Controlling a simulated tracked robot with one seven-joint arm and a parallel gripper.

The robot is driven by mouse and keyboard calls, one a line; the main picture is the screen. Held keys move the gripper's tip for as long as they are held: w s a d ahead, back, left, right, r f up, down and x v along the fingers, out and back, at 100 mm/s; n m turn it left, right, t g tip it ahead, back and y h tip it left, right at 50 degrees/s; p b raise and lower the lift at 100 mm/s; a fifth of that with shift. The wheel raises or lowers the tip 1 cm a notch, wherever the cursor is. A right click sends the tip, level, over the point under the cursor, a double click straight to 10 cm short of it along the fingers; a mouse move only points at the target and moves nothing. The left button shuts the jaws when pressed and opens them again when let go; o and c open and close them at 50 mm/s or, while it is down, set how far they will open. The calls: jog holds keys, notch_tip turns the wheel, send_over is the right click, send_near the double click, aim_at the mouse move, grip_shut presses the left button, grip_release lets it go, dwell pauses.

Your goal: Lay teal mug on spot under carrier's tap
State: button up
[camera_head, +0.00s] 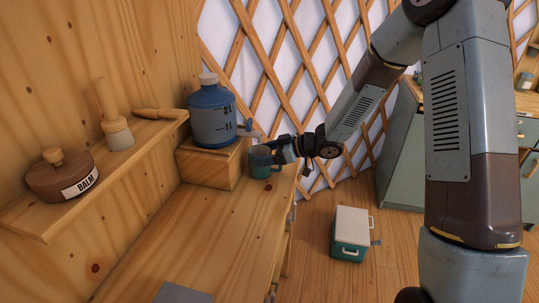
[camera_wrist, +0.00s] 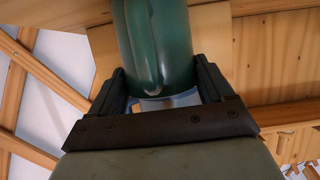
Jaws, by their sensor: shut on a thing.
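The teal mug (camera_head: 261,168) is upright at the far right end of the wooden counter, beside the wooden block and below the carrier's tap (camera_head: 249,131). I cannot tell whether its base touches the counter. The carrier (camera_head: 211,119) is a blue jug with a grey cap and level marks, standing on the block. My gripper (camera_head: 279,152) reaches in from the right and is shut on the mug. In the wrist view the mug (camera_wrist: 153,40) sits between the two fingers (camera_wrist: 160,92). The spot under the tap is hidden.
The wooden block (camera_head: 207,170) stands against the wall. A shelf (camera_head: 150,150) at left holds a balm pot (camera_head: 65,176) and a mallet-like tool (camera_head: 114,120). The counter (camera_head: 175,235) is mostly clear, with a grey slab (camera_head: 182,294) in front. A teal-and-white cooler (camera_head: 350,232) is on the floor.

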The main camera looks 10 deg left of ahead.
jog(key=shift+f, duration=0.15)
jog(key=o, duration=1.1)
jog(key=shift+o, duration=0.2)
jog(key=shift+d+r, duration=0.25)
jog(key=v, duration=1.1)
jog(key=shift+d, duration=0.3)
